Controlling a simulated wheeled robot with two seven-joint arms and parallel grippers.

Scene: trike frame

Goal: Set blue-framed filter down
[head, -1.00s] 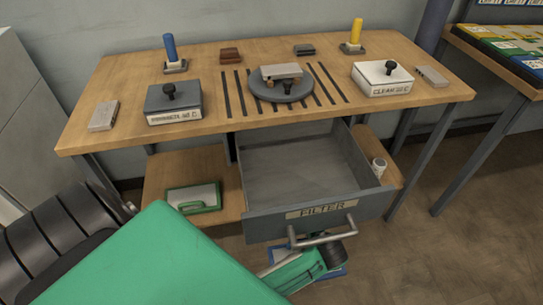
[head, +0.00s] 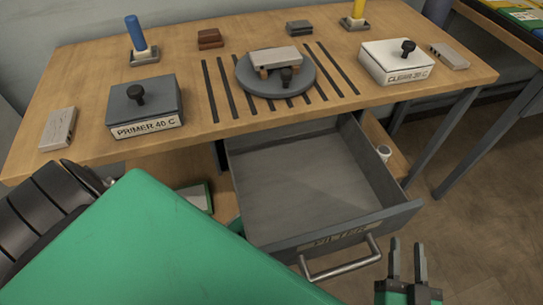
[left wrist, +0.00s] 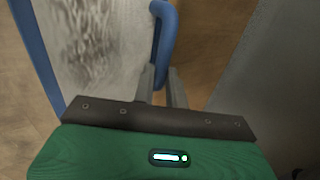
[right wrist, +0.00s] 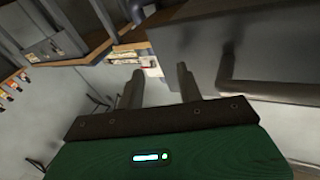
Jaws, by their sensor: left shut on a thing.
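The blue-framed filter shows in the left wrist view as a pale, streaky panel (left wrist: 95,45) with a blue rim and a blue handle (left wrist: 163,35). My left gripper (left wrist: 160,85) is shut on that handle. The filter is not visible in the head view, where my green arm hides much of the lower left. The open filter drawer (head: 300,185) is empty. My right gripper (head: 407,262) is open and empty, just right of the drawer's handle (head: 342,262). In the right wrist view its open fingers (right wrist: 158,88) have nothing between them.
A green-edged filter (head: 197,195) lies on the lower shelf. The floor at right is clear.

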